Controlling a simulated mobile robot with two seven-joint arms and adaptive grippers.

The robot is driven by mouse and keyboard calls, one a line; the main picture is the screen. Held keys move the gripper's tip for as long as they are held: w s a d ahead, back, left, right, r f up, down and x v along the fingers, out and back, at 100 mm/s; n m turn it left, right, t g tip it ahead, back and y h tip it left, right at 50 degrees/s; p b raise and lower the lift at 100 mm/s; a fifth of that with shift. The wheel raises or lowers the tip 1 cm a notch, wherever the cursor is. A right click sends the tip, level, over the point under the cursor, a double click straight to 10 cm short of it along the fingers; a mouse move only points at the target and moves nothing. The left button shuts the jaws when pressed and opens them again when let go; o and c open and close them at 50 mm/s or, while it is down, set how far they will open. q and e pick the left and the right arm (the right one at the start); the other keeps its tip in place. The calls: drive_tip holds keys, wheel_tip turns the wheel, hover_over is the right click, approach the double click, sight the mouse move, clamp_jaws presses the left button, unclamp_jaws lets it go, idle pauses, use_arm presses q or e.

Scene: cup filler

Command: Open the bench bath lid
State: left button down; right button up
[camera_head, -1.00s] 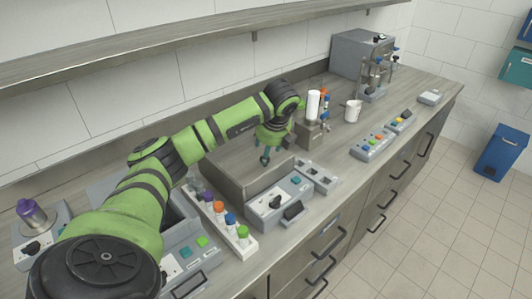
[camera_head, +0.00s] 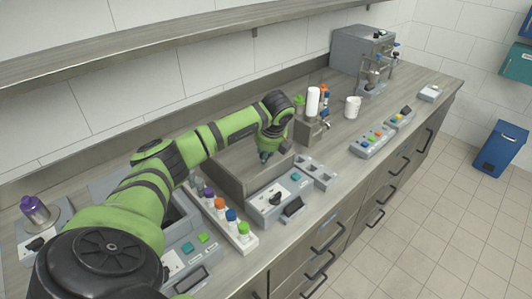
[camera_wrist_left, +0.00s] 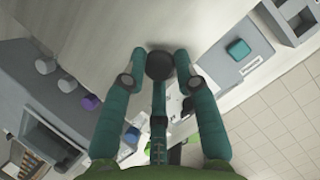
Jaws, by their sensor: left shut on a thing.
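The bench bath (camera_head: 225,178) is a grey metal box in the middle of the bench in the head view. Its flat lid lies level on top, and my arm covers part of it. In the left wrist view the lid (camera_wrist_left: 120,22) fills the upper part as a plain grey surface. A round black knob (camera_wrist_left: 160,66) stands on it. My left gripper (camera_head: 265,156) is over the lid, and its teal fingers (camera_wrist_left: 160,72) are closed around the knob. The knob is hidden by the gripper in the head view. My right gripper is not in view.
A control panel (camera_head: 272,198) fronts the bath. A rack of coloured-cap bottles (camera_head: 236,240) stands to its left. A tap unit (camera_head: 308,133), a white cylinder (camera_head: 312,101) and a white mug (camera_head: 352,107) stand behind and right. A shelf (camera_head: 170,45) runs above.

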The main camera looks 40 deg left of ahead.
sight(255, 154)
use_arm(q)
drive_tip(key=a+b, duration=0.1)
drive_tip(key=a, duration=0.1)
drive_tip(key=a+b, duration=0.1)
drive_tip(key=a, duration=0.1)
drive_tip(key=shift+w+f, duration=0.15)
drive_tip(key=shift+f, duration=0.05)
drive_tip(key=a, duration=0.2)
drive_tip(key=a+b, duration=0.1)
drive_tip(key=a, duration=0.1)
drive_tip(key=a+b, duration=0.1)
drive_tip(key=a, duration=0.2)
drive_tip(key=shift+w+r, duration=0.2)
drive_tip(key=shift+w, duration=0.15)
drive_tip(key=shift+a, duration=0.45)
drive_tip(key=c, duration=0.9)
unclamp_jaws()
drive_tip(key=shift+c, duration=0.2)
drive_tip(key=v, duration=1.2)
